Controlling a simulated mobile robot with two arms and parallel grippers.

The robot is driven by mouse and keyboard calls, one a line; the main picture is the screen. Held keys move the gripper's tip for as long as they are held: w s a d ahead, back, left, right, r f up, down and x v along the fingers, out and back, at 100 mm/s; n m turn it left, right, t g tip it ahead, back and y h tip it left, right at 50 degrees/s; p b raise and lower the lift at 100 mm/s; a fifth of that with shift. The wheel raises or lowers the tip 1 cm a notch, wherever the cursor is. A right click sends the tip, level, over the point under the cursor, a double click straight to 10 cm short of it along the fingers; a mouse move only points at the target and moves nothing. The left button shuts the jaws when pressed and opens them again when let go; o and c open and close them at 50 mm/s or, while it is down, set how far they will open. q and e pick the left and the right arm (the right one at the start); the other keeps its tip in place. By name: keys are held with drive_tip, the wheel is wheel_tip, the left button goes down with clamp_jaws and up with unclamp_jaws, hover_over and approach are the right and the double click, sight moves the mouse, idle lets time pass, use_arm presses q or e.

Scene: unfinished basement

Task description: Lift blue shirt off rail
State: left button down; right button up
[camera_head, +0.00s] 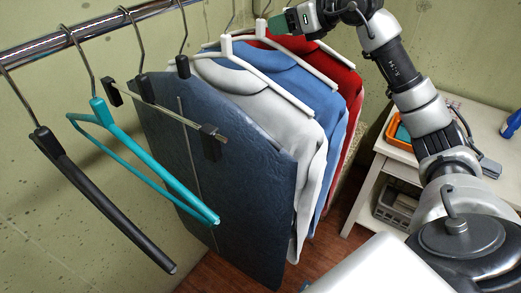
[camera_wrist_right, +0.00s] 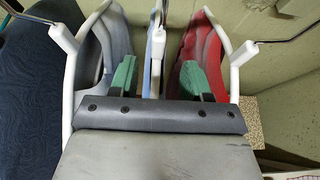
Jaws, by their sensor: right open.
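The blue shirt (camera_head: 332,118) hangs on a white hanger between a white shirt (camera_head: 245,88) and a red shirt (camera_head: 343,78). In the right wrist view the blue shirt (camera_wrist_right: 152,28) shows edge-on in the middle. My right gripper (camera_head: 283,22) is up at hanger height near the far shirts. In the wrist view its two green fingers (camera_wrist_right: 157,76) are apart, one on each side of the blue shirt's hanger. The gripper body hides the lower part of that shirt. My left gripper is not in view.
The chrome rail (camera_head: 85,33) runs along the wall. A black hanger (camera_head: 110,205), a teal hanger (camera_head: 150,170) and dark blue clipped cloth (camera_head: 245,195) hang nearer. A white side table (camera_head: 378,170) with an orange tray (camera_head: 397,133) stands right. The wall is close behind.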

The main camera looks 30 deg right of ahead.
sight(264, 27)
drive_tip(key=shift+w+a+f, duration=0.1)
drive_tip(key=shift+w+a, duration=0.1)
drive_tip(key=shift+w, duration=0.25)
drive_tip(key=p+x, duration=0.3)
drive_tip(key=x, duration=0.1)
drive_tip(key=shift+w+a, duration=0.1)
drive_tip(key=shift+a, duration=0.05)
drive_tip(key=shift+w+a+f, duration=0.15)
drive_tip(key=shift+w+f, duration=0.15)
drive_tip(key=shift+w, duration=0.05)
drive_tip(key=shift+s, duration=0.1)
drive_tip(key=c, duration=0.3)
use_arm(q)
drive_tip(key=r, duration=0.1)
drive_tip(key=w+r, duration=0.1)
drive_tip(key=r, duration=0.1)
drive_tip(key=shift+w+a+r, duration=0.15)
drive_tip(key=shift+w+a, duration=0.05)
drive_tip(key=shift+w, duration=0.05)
use_arm(e)
clamp_jaws()
drive_tip(key=shift+r, duration=0.1)
